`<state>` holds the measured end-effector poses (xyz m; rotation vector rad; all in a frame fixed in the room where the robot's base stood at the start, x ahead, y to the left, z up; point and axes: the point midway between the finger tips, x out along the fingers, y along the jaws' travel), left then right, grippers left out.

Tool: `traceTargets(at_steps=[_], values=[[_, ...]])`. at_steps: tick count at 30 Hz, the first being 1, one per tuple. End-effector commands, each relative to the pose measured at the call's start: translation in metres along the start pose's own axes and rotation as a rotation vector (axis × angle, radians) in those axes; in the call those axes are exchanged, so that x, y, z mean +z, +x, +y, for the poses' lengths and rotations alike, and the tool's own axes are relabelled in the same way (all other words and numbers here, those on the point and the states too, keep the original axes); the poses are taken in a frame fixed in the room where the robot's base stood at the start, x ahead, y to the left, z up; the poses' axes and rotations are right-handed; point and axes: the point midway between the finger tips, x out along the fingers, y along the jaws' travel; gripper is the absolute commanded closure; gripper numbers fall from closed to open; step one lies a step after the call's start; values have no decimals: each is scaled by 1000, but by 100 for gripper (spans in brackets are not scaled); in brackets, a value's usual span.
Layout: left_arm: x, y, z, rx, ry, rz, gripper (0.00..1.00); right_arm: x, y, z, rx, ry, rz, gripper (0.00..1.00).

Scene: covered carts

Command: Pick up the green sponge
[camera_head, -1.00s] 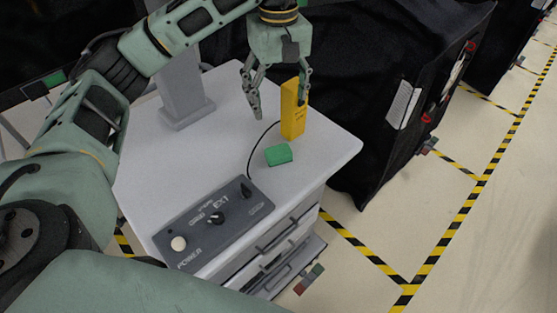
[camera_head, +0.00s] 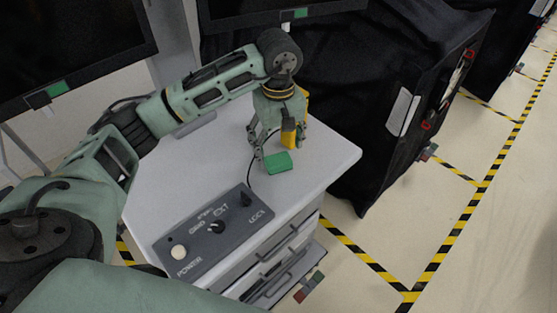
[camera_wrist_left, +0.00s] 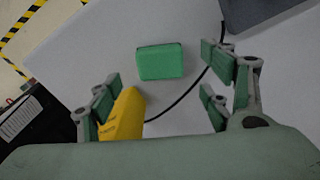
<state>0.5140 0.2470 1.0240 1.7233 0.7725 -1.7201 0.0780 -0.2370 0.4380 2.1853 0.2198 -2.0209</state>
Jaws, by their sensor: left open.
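The green sponge (camera_head: 278,162) is a small block lying on the white cart top (camera_head: 318,160). My left gripper (camera_head: 277,147) is open and empty, just above and behind the sponge in the head view. In the left wrist view the sponge (camera_wrist_left: 160,62) lies beyond the fingertips (camera_wrist_left: 160,85), roughly midway between the two sides and apart from them. The yellow block (camera_wrist_left: 124,116) stands close beside the fingers on the left of that view. In the head view the gripper partly hides the yellow block (camera_head: 289,139). My right gripper is in neither view.
A grey control box (camera_head: 214,230) with knobs sits at the cart's front. A thin black cable (camera_wrist_left: 178,100) runs past the sponge. A black covered cart (camera_head: 375,110) stands to the right. The cart top's right front is bare.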

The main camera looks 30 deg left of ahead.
Motion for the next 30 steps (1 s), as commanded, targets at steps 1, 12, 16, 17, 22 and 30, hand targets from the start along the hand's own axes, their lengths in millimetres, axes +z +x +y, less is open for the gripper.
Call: traceTargets(at_steps=[1,12,16,17,22,30], values=[[1,7,-1,-4,1,-4,27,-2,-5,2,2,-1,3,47],[0,38,0,0,1,0,27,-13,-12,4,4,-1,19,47],[0,38,0,0,1,0,29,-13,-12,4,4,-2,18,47],[0,38,0,0,1,0,32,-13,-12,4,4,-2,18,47],[0,37,0,0,1,0,47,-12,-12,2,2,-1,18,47],[0,37,0,0,1,0,64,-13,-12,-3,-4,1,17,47]])
